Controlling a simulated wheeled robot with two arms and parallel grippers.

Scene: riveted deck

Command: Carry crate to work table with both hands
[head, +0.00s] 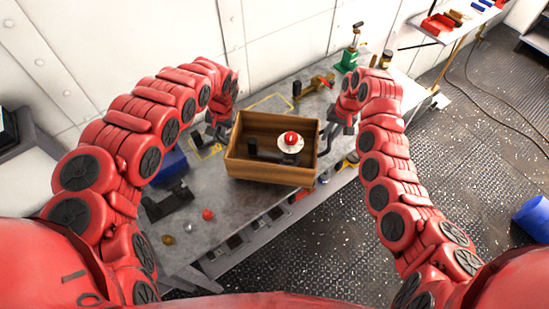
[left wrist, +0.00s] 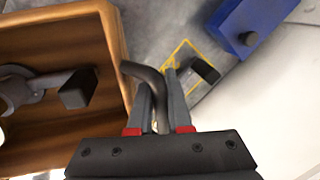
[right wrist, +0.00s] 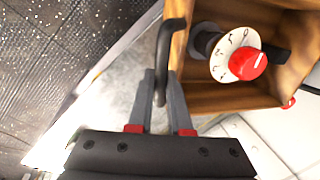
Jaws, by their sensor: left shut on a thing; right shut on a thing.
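The wooden crate (head: 262,175) is over the near part of the grey work table (head: 235,211) in the head view; I cannot tell whether it touches the top. Inside it lie a dark part and a white dial with a red knob (head: 291,141). My left gripper (head: 219,132) is shut on the crate's dark left handle (left wrist: 147,76). My right gripper (head: 339,127) is shut on the right handle (right wrist: 164,55). The crate looks roughly level between the two hands.
Yellow outlines mark the tabletop. A white wall stands behind. A blue cylinder (head: 535,217) lies on the floor at right.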

